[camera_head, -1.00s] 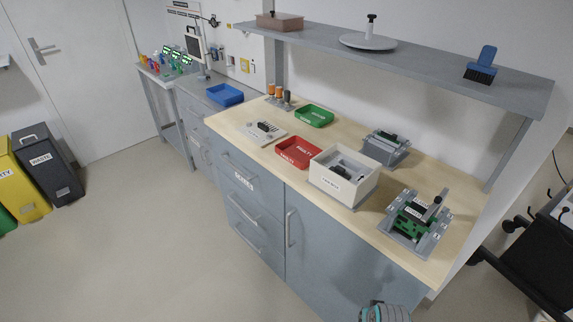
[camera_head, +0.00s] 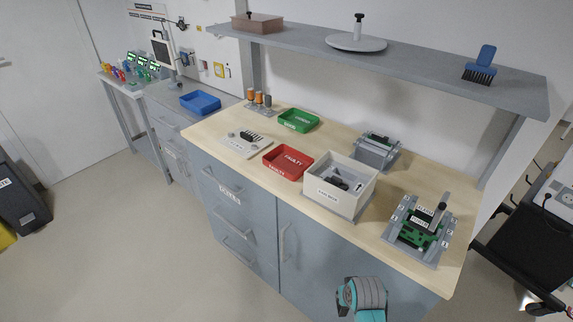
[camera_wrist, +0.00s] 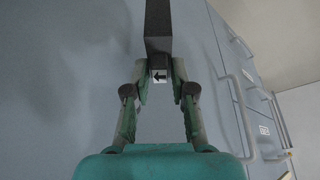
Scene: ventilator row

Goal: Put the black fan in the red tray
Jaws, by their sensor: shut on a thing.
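My gripper (camera_wrist: 160,78) is shut on a long dark block, seemingly the black fan (camera_wrist: 158,28), in the wrist view. A white label with a black arrow shows on its near end. The fan's far end runs out of the frame, with a grey-blue cabinet front behind it. The red tray (camera_head: 270,167), marked FAULTY, lies on the wooden bench in the head view and looks empty. My gripper and the held block are outside the head view; only part of my arm shows at the bottom.
A white bin (camera_head: 327,197) with dark parts inside stands right of the red tray. A green tray (camera_head: 298,121) lies behind it and a white board (camera_head: 243,146) lies left. A green circuit board in a fixture (camera_head: 419,231) is at right. A shelf (camera_head: 420,75) overhangs the bench's back.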

